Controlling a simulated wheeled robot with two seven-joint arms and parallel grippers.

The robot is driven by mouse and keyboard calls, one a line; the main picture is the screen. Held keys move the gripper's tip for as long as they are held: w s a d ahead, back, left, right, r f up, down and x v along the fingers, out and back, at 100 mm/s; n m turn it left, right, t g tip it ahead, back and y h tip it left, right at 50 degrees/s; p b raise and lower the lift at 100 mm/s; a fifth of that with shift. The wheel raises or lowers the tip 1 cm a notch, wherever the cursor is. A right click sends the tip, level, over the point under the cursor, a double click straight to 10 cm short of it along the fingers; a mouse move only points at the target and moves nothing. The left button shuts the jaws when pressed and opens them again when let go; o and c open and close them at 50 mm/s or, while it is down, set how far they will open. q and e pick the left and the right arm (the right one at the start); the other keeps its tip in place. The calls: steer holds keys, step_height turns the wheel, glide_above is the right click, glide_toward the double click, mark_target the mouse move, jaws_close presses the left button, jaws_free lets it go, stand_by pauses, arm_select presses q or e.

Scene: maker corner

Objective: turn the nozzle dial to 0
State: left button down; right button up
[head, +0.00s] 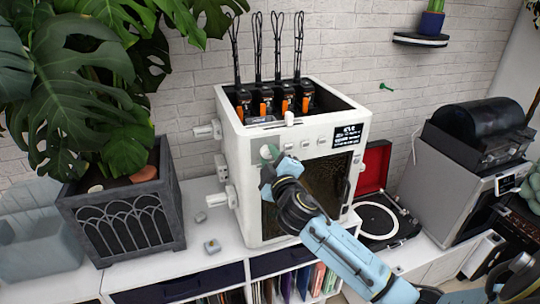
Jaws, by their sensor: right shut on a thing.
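A white box-shaped machine (228,140) stands on the white counter. Along the top of its front is a row of small controls with a dark display at the right end. At the left end of this row is a pale green round dial (269,152), which I take for the nozzle dial. My right gripper (268,166) is at this dial and shut on it, with its arm coming in from the lower right. The gripper hides part of the dial, and its pointer and marks are too small to read. My left gripper is not in view.
A planter (120,215) with large leaves stands left of the machine. Small grey pieces (212,245) lie on the counter in front of it. A red-lidded record player (378,222) and a grey machine (450,185) stand to the right. White knobs stick out of the machine's left side.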

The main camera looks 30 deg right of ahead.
steer(key=n+p, duration=0.2)
steer(key=n, duration=0.4)
steer(key=shift+r+n+y, duration=0.1)
steer(key=shift+n+y, duration=0.2)
steer(key=shift+n, duration=0.1)
steer(key=n+p, duration=0.2)
steer(key=n, duration=0.3)
steer(key=shift+n, duration=0.4)
steer(key=n, duration=0.4)
steer(key=shift+d+n+y+p, duration=0.1)
steer(key=shift+n+y+p, duration=0.2)
steer(key=shift+n+p, duration=0.1)
steer(key=n, duration=0.5)
steer(key=shift+n, duration=0.3)
steer(key=o, duration=1)
steer(key=shift+c, duration=0.2)
steer(key=shift+s, duration=0.1)
